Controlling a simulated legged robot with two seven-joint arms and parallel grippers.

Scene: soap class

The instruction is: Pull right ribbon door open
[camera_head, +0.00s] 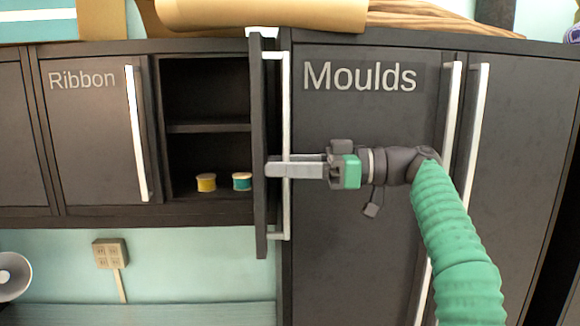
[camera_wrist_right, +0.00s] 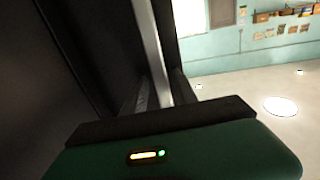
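The right ribbon door (camera_head: 259,120) stands swung outward and shows nearly edge-on. Its long pale handle (camera_head: 286,110) is on the side facing right, and it also rises beyond the gripper in the wrist view (camera_wrist_right: 150,45). My right gripper (camera_head: 280,169), on the green-sleeved arm, is at mid-height of this handle. Its pale fingers straddle the bar closely and look shut on it, with the tips near the door panel. In the wrist view the fingertips are largely hidden. The left ribbon door (camera_head: 85,140), lettered "Ribbon", is closed. My left gripper is not in view.
The open compartment (camera_head: 208,100) has a shelf, with a yellow spool (camera_head: 206,183) and a teal spool (camera_head: 242,182) on its floor. The closed Moulds cabinet (camera_head: 350,120) stands right behind my gripper. A wall socket (camera_head: 110,253) is below.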

